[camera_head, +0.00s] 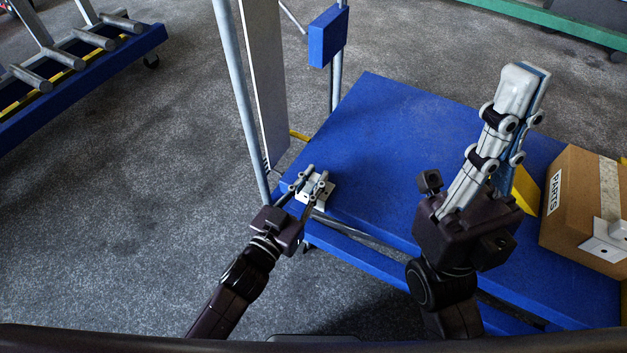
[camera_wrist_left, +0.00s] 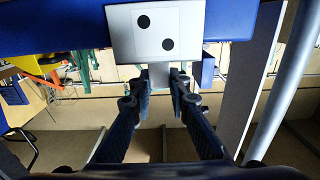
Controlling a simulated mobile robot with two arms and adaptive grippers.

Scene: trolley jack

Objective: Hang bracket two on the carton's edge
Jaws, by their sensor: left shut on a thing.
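A white bracket with two black dots (camera_wrist_left: 155,32) is in my left gripper. In the head view this bracket (camera_head: 324,193) is at the left edge of the blue trolley deck. My left gripper (camera_head: 314,180) is shut on its tab, and the fingertips (camera_wrist_left: 172,78) show below the plate in the wrist view. Whether the bracket touches the deck I cannot tell. The brown carton (camera_head: 562,222), labelled PARTS, stands at the deck's right end. Another white bracket (camera_head: 604,240) hangs on its near side. My right gripper (camera_head: 522,78) points up over the deck; its fingers overlap in view.
The blue trolley deck (camera_head: 385,125) is largely clear between the left gripper and the right arm. A yellow piece (camera_head: 524,188) is beside the carton, partly hidden. Grey posts (camera_head: 236,100) rise at the deck's left end. Another blue trolley (camera_head: 90,85) stands far left.

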